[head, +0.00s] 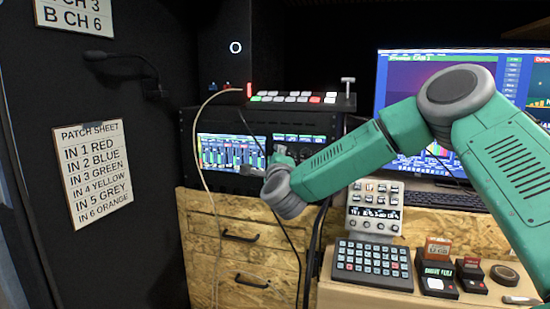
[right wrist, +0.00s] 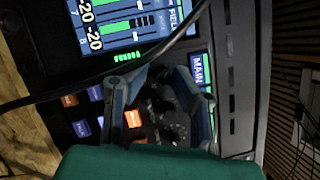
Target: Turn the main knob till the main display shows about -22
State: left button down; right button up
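My right gripper (head: 280,155) reaches in front of the rack of display units; its fingers are small in the head view. In the right wrist view the two fingers (right wrist: 168,76) stand apart over a panel with small dark knobs (right wrist: 165,112) between them. I cannot tell whether the tips touch a knob. A panel marked MAIN (right wrist: 198,68) is beside the right finger, which hides part of it; no main value is readable. Another screen (right wrist: 125,20) shows -20 twice, turned sideways. My left gripper is in neither view.
A black cable (right wrist: 70,88) crosses the panel by the fingers. A switcher (head: 300,98) sits on top. A keypad (head: 372,265) and small boxes lie on the desk to the right, below a monitor.

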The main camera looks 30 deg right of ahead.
jog(key=v, duration=1.2)
jog(key=shift+w+f, duration=0.1)
jog(key=shift+o, duration=1.3)
jog(key=w+a+r+n+g+h+p, duration=0.2)
jog(key=a+n+g+h+p, duration=0.55)
jog(key=p, duration=1.15)
jog(key=w+d+t+y+p, duration=0.1)
jog(key=w+d, duration=0.3)
jog(key=d, duration=0.2)
jog(key=w+d+n+t+y, duration=0.1)
jog(key=w+d+y, duration=0.1)
jog(key=w+d, duration=0.2)
jog(key=d, duration=0.3)
jog(key=shift+w+p, duration=0.35)
jog(key=shift+p, duration=0.05)
